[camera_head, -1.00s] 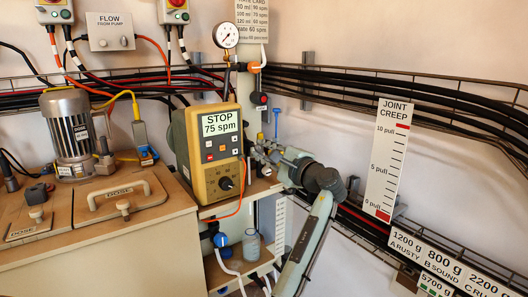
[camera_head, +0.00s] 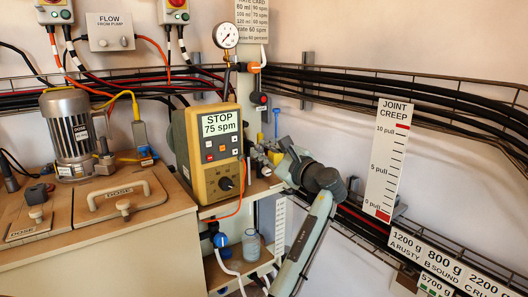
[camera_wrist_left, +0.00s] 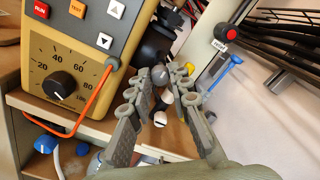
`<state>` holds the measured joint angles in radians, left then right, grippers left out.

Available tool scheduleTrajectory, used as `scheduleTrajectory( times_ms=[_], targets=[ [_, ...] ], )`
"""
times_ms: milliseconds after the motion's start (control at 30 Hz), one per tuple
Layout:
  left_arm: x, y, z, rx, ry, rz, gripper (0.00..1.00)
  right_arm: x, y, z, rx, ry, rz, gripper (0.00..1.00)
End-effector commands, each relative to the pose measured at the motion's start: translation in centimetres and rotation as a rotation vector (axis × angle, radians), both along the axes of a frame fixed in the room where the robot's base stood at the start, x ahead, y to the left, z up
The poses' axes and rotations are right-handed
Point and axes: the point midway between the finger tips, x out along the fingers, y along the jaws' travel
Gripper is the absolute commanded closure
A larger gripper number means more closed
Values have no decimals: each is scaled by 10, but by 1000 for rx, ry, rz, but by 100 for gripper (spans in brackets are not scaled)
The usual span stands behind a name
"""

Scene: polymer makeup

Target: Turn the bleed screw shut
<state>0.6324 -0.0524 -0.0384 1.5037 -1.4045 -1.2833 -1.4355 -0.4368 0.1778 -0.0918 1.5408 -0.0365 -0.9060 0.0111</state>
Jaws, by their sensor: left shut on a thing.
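The yellow dosing pump (camera_head: 200,180) shows "STOP 75 spm" in the head view; its dial face (camera_wrist_left: 57,68) shows in the left wrist view. My left gripper (camera_head: 264,155) is just right of the pump, at the pump head. In the left wrist view its two fingers (camera_wrist_left: 161,77) close around a small grey round knob (camera_wrist_left: 160,74), which I take for the bleed screw. Its shut or open position cannot be read. In the head view the fingers mostly hide it. My right gripper is not in view.
A pressure gauge (camera_head: 226,36) stands above the pump. An orange cable (camera_wrist_left: 96,100) hangs near the fingers. A blue-handled tool (camera_wrist_left: 226,74) is at right. A glass jar (camera_head: 251,244) stands on the lower shelf. Cable trays run along the walls.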

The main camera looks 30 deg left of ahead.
Motion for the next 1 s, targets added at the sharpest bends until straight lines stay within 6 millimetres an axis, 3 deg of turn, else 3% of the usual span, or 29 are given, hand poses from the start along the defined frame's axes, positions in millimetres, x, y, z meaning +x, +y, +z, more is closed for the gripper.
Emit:
scheduleTrajectory(
  times_ms=[267, 300, 433, 767, 1000],
  targets=[
    [0, 0, -1, 0, 3, 0, 100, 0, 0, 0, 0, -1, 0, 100],
    [0, 0, -1, 0, 3, 0, 76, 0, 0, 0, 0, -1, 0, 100],
    [0, 0, -1, -1, 2, 0, 60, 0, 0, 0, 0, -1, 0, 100],
    [-1, -3, 0, 0, 1, -1, 60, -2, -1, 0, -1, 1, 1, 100],
    [-14, -36, -1, 0, 1, -3, 60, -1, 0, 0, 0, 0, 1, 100]
  ],
)
